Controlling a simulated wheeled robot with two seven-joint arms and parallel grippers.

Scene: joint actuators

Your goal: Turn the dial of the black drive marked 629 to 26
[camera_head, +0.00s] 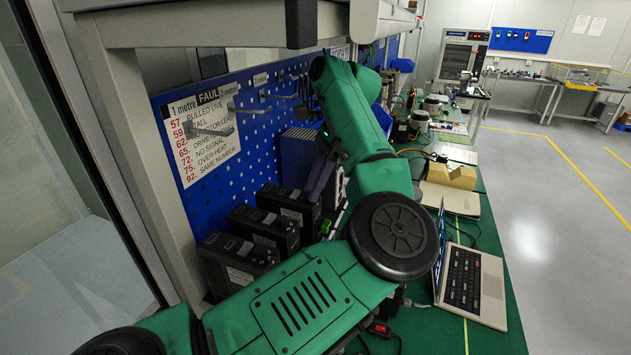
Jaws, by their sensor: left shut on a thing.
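Several black drives stand in a row along the blue pegboard: a near one (236,266), a middle one (264,230) and a farther one (290,208). Their labels are too small to read, so I cannot tell which is marked 629. My left arm reaches across the bench, and its dark gripper (320,178) points down beside the farther drive, partly behind my green forearm. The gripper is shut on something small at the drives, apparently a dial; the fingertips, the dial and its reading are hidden. My right gripper is out of view.
A fault-list sign (205,130) hangs on the pegboard (262,130) with metal hooks. An open laptop (470,282) lies on the green bench at the right. A yellowish block (450,174) stands farther back. A shelf edge overhangs above.

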